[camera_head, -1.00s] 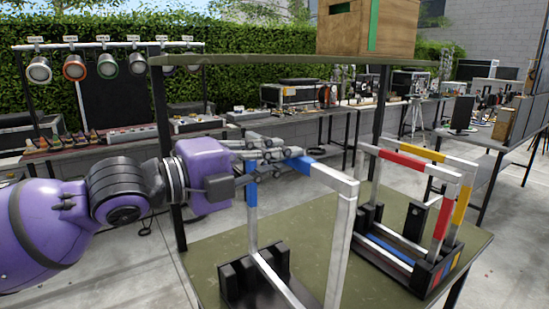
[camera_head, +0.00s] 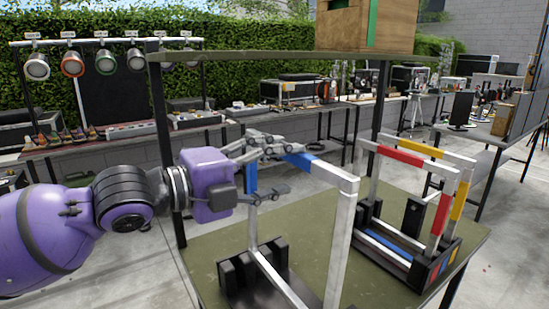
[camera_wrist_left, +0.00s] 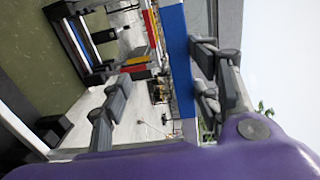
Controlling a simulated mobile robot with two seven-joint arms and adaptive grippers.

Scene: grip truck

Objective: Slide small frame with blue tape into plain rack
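The small white frame with blue tape (camera_head: 345,186) stands upright at the front of the table. Blue tape covers part of its top bar and its left upright. Its lower part is in the plain black rack (camera_head: 232,276); I cannot tell how deeply it is seated. My left gripper (camera_head: 280,170) is at the frame's upper left corner, its fingers spread apart above and below. In the left wrist view the blue-taped bar (camera_wrist_left: 180,62) passes between the spread fingers (camera_wrist_left: 160,85), with visible gaps. My right gripper is not in view.
A second black rack with coloured marks (camera_head: 430,268) stands to the right, holding frames with red tape (camera_head: 400,155) and yellow tape (camera_head: 461,200). A shelf (camera_head: 270,56) above the green table (camera_head: 205,250) carries a wooden box (camera_head: 345,28). A table post rises behind my left gripper.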

